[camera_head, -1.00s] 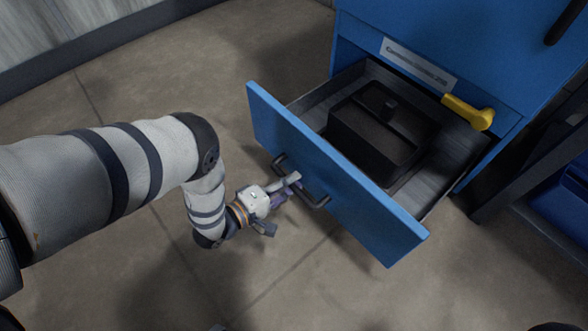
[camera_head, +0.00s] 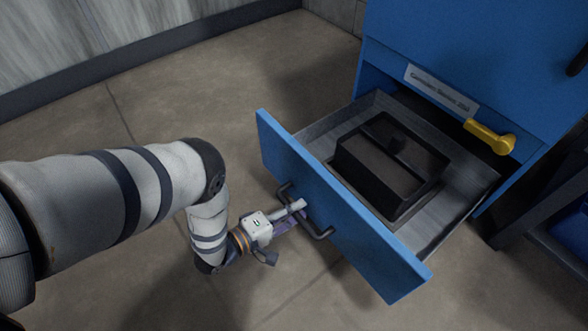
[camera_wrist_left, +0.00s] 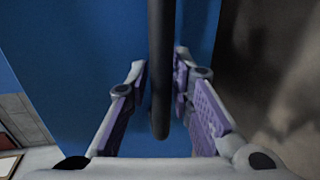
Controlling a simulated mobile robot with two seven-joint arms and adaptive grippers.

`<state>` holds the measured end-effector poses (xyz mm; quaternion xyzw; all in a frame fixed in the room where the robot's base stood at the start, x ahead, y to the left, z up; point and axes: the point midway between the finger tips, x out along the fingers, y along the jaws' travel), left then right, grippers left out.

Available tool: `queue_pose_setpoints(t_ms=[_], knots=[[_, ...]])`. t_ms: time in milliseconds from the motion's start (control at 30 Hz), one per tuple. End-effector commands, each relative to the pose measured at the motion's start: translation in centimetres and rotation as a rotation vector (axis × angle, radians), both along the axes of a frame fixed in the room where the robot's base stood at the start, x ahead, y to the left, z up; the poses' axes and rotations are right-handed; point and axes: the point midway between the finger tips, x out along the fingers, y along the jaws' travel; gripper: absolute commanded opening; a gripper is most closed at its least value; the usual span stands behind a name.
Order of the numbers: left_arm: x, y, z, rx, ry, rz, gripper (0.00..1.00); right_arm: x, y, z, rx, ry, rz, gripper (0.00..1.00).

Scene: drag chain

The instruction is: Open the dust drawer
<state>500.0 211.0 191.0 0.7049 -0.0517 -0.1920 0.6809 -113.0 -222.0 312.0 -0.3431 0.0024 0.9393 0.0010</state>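The dust drawer (camera_head: 345,215) is a blue-fronted drawer pulled well out of the blue cabinet, with grey inner walls. A dark box-shaped insert (camera_head: 385,172) sits in it. A dark bar handle (camera_head: 323,234) is on its front. My left gripper (camera_head: 298,208) is at this handle. In the left wrist view the handle bar (camera_wrist_left: 160,105) runs between the purple-padded fingers of the left gripper (camera_wrist_left: 160,68), which look closed in on it near their tips. Exact contact is hard to see. My right gripper is not in view.
The blue cabinet (camera_head: 470,50) stands behind the drawer, with a white label (camera_head: 441,87) and a yellow handle (camera_head: 490,136) above the opening. A dark frame with a blue part (camera_head: 570,235) is at the right. The floor in front of the drawer is clear.

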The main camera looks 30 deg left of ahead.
Motion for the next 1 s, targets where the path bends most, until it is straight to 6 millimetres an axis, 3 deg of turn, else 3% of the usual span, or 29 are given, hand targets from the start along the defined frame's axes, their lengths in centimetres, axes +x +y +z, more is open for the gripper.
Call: queue_pose_setpoints(t_ms=[367,800,1000], knots=[[-0.4,0.2,0.0,0.0,0.004,0.0,0.35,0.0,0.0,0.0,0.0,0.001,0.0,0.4],[-9.8,3.6,2.0,0.001,0.005,0.001,0.35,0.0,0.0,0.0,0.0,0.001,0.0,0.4],[-11.1,4.0,2.4,0.001,0.001,0.001,0.35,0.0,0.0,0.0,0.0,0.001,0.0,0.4]])
